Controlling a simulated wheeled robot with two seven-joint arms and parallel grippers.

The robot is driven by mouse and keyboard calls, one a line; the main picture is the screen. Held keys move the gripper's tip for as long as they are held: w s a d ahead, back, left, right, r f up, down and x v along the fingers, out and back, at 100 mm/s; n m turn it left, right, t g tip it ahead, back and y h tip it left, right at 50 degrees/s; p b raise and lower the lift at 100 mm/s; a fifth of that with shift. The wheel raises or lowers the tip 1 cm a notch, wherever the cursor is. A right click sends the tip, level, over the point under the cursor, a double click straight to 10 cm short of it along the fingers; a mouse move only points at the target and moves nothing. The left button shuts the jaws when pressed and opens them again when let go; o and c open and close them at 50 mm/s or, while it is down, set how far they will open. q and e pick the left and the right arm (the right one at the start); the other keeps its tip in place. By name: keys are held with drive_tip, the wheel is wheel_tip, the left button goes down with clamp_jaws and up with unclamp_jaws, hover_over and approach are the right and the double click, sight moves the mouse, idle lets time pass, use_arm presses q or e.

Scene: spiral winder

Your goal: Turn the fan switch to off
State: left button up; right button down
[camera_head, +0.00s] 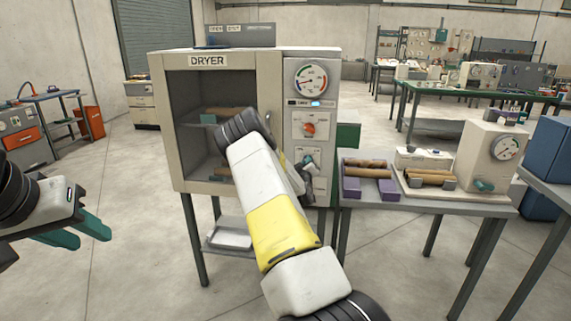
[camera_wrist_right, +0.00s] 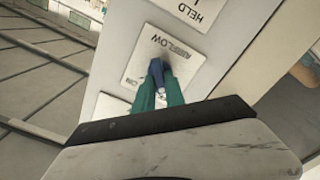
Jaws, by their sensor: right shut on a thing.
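The dryer (camera_head: 165,120) stands in the middle of the head view, with its control panel on its right side. In the right wrist view a plate labelled AIRFLOW (camera_wrist_right: 150,72) carries a small dark blue switch (camera_wrist_right: 157,69). My right gripper (camera_wrist_right: 159,83) has its green fingers closed around this switch, which hides part of it. In the head view my right arm crosses in front of the dryer, and the right gripper (camera_head: 307,166) is at the lower panel. My left gripper (camera_head: 84,231) is open and empty at the left, away from the dryer.
A gauge (camera_head: 311,80) and a red knob (camera_head: 309,128) sit higher on the panel. A side table (camera_head: 480,208) at right holds purple stands with brown rolls and a gauge machine (camera_head: 490,150). A tray (camera_head: 232,235) lies below the dryer.

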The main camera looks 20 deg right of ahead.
drive_tip(key=shift+f, duration=0.1)
drive_tip(key=c, duration=1.4)
unclamp_jaws()
drive_tip(key=shift+s+a, duration=0.1)
drive_tip(key=v, duration=0.7)
drive_tip(key=shift+s, duration=0.3)
drive_tip(key=shift+a, duration=0.15)
